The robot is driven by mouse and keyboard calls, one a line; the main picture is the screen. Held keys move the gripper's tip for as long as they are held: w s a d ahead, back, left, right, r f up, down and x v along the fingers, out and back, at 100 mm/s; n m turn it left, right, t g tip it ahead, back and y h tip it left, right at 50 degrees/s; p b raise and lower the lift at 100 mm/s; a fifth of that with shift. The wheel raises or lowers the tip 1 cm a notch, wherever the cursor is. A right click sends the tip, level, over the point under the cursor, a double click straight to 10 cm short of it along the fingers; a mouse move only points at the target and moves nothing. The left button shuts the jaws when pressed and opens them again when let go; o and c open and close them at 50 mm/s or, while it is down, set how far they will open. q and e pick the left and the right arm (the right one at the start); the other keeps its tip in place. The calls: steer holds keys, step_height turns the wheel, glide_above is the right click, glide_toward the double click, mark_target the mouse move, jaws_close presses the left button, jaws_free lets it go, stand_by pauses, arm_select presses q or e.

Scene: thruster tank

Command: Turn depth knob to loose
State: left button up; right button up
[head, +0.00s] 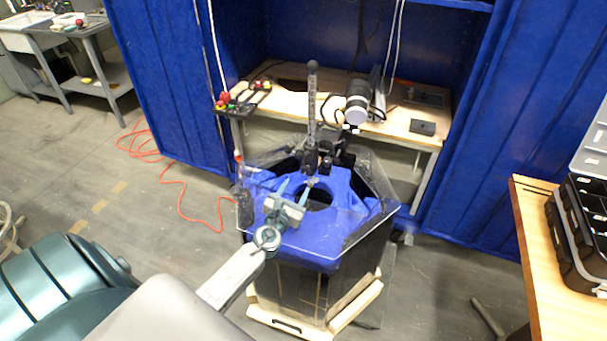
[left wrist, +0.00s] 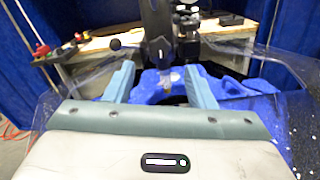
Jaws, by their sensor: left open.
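A vertical post with a graduated scale (head: 311,110) and a round top stands over the blue tank (head: 345,208). A black clamp block (head: 311,160) with small fittings sits at its foot. In the left wrist view a black ball-ended knob (left wrist: 115,44) sticks out left of the dark post (left wrist: 158,38). I cannot tell for sure which part is the depth knob. My left gripper (head: 297,186) is open and empty above the tank, just in front of the clamp. In the left wrist view its fingers (left wrist: 160,72) are apart, with the post's lower end between them. My right gripper is out of view.
Clear panels (head: 375,180) rise around the tank's rim. A workbench (head: 395,128) behind holds a black-and-white cylinder (head: 357,102) and a panel of coloured buttons (head: 240,97). An orange cable (head: 185,205) lies on the floor. A wooden table (head: 540,250) stands right.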

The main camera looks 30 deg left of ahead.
mark_target(305, 172)
arm_select(q)
steer(key=x, duration=0.8)
steer(key=shift+b, duration=0.3)
steer(key=c, duration=1)
